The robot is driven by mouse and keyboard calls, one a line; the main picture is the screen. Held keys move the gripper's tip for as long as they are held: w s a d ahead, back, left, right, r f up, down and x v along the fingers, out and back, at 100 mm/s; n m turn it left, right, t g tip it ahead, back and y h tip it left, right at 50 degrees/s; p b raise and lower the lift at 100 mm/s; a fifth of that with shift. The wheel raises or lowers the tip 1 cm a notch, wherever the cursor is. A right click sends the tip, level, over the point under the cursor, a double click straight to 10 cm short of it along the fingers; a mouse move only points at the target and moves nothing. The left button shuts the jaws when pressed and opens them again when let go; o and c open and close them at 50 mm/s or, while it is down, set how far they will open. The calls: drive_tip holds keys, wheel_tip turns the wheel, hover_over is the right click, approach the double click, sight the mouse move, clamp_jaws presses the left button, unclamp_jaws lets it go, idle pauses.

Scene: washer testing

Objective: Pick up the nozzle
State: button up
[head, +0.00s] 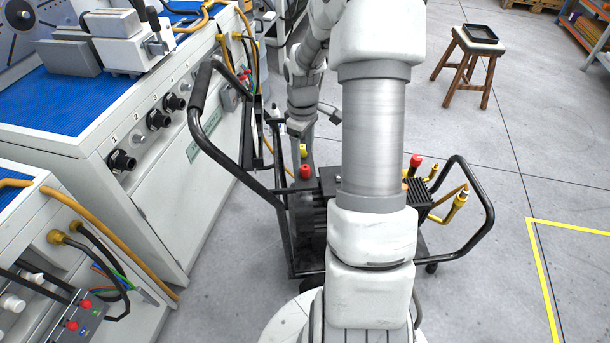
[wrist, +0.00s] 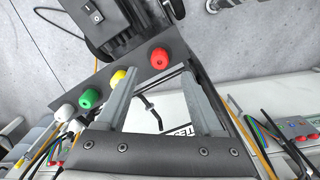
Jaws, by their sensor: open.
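Slim yellow-and-brass fittings stand at the right end of the black cart in the head view. The largest, with a yellow tip (head: 458,202), looks most like a nozzle, but I cannot be sure. No such fitting can be made out in the wrist view. My gripper (wrist: 160,73) is open in the wrist view, its two grey fingers apart with nothing held between them. It is over the cart's dark panel, close to a red knob (wrist: 160,58) and a yellow knob (wrist: 118,77). In the head view its fingertips are hard to make out.
The black cart's handle (head: 196,90) rises left of the arm, and another rail (head: 490,215) loops at right. A green knob (wrist: 91,98) and a white knob (wrist: 66,112) continue the panel's row. Workbenches (head: 165,190) line the left.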

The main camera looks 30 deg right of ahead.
sight(305, 167)
drive_tip(key=f, duration=0.2)
drive_tip(key=f+b, duration=0.1)
drive_tip(key=f, duration=0.1)
drive_tip(key=f+b, duration=0.1)
drive_tip(key=f, duration=0.1)
drive_tip(key=shift+s+d, duration=0.2)
drive_tip(key=shift+s, duration=0.1)
drive_tip(key=shift+r, duration=0.1)
clamp_jaws()
